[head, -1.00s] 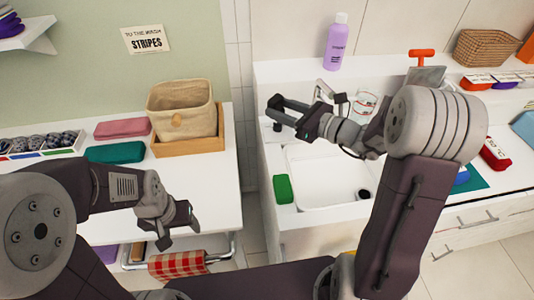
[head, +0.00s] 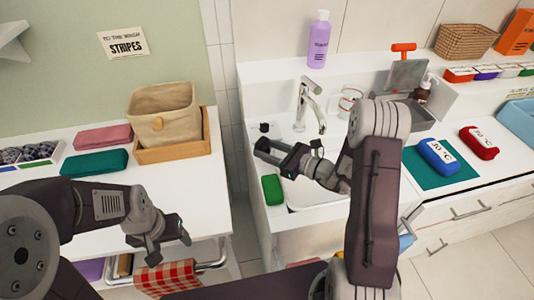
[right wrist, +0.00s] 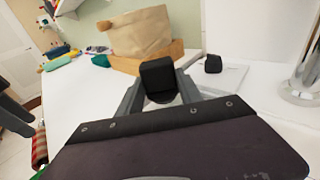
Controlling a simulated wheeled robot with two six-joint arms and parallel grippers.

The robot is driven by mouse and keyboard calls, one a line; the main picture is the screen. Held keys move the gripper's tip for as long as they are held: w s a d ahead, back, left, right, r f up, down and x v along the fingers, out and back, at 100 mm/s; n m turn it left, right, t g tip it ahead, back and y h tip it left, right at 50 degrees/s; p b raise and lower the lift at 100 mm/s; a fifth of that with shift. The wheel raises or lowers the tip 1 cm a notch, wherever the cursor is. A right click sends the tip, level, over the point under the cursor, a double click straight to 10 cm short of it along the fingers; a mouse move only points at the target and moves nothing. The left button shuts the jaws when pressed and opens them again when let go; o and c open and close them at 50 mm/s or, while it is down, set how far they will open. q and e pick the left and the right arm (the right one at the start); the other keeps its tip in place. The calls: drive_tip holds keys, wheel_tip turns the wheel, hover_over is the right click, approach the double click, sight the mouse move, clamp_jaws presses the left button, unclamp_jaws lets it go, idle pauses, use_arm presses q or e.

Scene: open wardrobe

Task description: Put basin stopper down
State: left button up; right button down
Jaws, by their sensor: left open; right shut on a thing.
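My right gripper (head: 268,147) reaches in from the right over the left rim of the white basin (head: 305,198). It is shut on a black, block-like piece, which I take as the basin stopper (right wrist: 158,76); it shows between the fingers in the right wrist view. Its underside is hidden, so I cannot tell whether it touches the counter. My left gripper (head: 170,242) is open and empty, in front of the left counter.
A small black object (head: 264,127) stands on the counter just behind my right gripper. A green block (head: 272,189) lies at the basin's left edge. The tap (head: 307,105) rises to the right. A purple bottle (head: 318,40) stands on the back ledge.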

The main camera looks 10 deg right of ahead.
drive_tip(key=shift+w+f, duration=0.15)
drive_tip(key=shift+f, duration=0.65)
drive_tip(key=shift+f, duration=0.1)
drive_tip(key=c, duration=1)
unclamp_jaws()
drive_tip(key=shift+o, duration=0.2)
drive_tip(key=shift+d+r, duration=0.1)
drive_tip(key=shift+r, duration=0.1)
drive_tip(key=v, duration=1.2)
